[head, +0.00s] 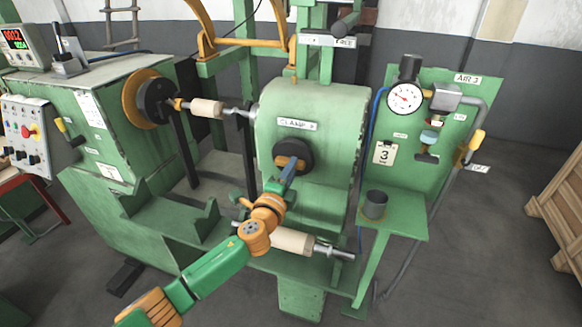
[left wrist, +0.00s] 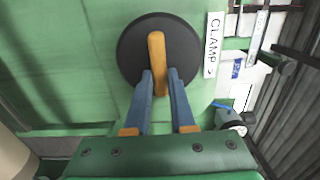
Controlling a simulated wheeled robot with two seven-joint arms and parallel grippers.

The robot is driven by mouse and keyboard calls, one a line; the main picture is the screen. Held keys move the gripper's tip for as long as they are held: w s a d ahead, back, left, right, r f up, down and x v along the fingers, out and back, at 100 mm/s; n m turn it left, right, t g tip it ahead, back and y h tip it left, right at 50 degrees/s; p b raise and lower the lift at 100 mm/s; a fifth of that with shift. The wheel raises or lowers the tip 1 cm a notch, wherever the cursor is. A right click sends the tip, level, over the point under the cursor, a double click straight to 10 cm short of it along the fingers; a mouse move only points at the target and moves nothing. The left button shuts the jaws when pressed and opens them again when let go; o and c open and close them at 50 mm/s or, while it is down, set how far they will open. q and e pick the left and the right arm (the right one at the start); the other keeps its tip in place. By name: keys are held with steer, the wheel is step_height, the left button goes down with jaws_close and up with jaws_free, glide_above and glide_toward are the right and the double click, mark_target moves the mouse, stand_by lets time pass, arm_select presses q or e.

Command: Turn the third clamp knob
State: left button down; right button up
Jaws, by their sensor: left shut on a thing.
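The clamp knob is a round black disc (head: 305,152) with an orange bar handle across it, on the front of the green clamp housing (head: 315,105). A label reading CLAMP, its digit too small to be sure of, sits above it. In the left wrist view the black disc (left wrist: 130,50) fills the top middle, and its orange bar (left wrist: 156,48) stands upright in the picture. My left gripper (head: 289,168) reaches the knob from below. Its blue fingers (left wrist: 160,77) are shut on the lower end of the bar. My right gripper is not in view.
A pressure gauge (head: 404,97) and valves are on the green AIR panel at the right. A grey cup (head: 375,204) stands on a small green shelf. A pale roller (head: 292,241) lies below the housing, near my left arm. A control box (head: 25,135) is at the left.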

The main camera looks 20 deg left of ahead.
arm_select(q)
steer(key=m, duration=0.4)
steer(key=m+p, duration=0.1)
steer(key=m, duration=0.4)
steer(key=f+m+p, duration=0.1)
steer(key=m, duration=0.3)
steer(key=shift+a+m, duration=0.4)
steer(key=shift+f+p, duration=0.1)
steer(key=shift+p, duration=0.2)
steer(key=c, duration=0.8)
jaws_free()
steer(key=shift+o, duration=0.2)
steer(key=s, duration=0.7)
steer(key=shift+p, duration=0.35)
